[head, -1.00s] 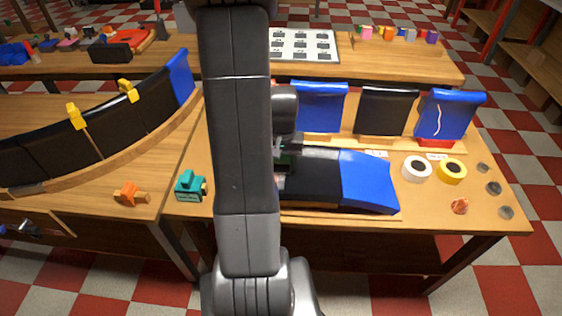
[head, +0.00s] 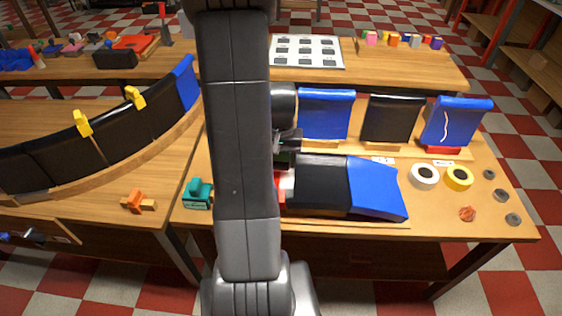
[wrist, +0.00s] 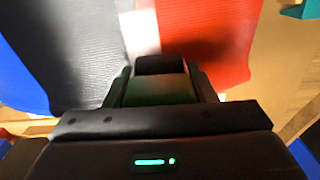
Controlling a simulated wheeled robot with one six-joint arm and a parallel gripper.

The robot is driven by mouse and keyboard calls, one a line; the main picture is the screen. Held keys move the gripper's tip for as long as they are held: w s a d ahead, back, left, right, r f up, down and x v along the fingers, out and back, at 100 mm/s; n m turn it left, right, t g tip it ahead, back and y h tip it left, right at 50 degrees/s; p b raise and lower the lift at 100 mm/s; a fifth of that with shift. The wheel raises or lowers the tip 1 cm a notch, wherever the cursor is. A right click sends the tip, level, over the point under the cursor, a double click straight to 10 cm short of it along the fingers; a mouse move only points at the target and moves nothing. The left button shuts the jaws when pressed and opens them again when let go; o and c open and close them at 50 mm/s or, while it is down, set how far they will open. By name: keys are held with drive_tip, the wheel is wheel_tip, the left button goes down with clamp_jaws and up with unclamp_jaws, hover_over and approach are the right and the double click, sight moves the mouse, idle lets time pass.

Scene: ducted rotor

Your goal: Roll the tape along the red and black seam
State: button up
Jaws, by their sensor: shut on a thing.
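In the wrist view the black panel (wrist: 75,45) is on the left and the red panel (wrist: 228,35) is on the right. A whitish strip (wrist: 140,32) shows along the seam between them, in front of the held thing. My gripper (wrist: 158,85) is shut on a dark roller-like tool (wrist: 160,65) with a greenish face, which lies over the seam area and partly hides it. Whether it touches the surface I cannot tell. In the head view the black panel (head: 320,183) lies beside the blue panel (head: 375,188); my arm hides most of the red panel (head: 282,192).
White tape (head: 424,176) and yellow tape (head: 458,178) rolls lie at the table's right. Upright blue and black panels (head: 390,117) stand behind. A teal tool (head: 198,194) sits left of my arm, with an orange piece (head: 137,201) on the left table.

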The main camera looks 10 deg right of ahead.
drive_tip(key=shift+r+p, duration=1.75)
drive_tip(key=shift+r, duration=1)
drive_tip(key=shift+f, duration=0.1)
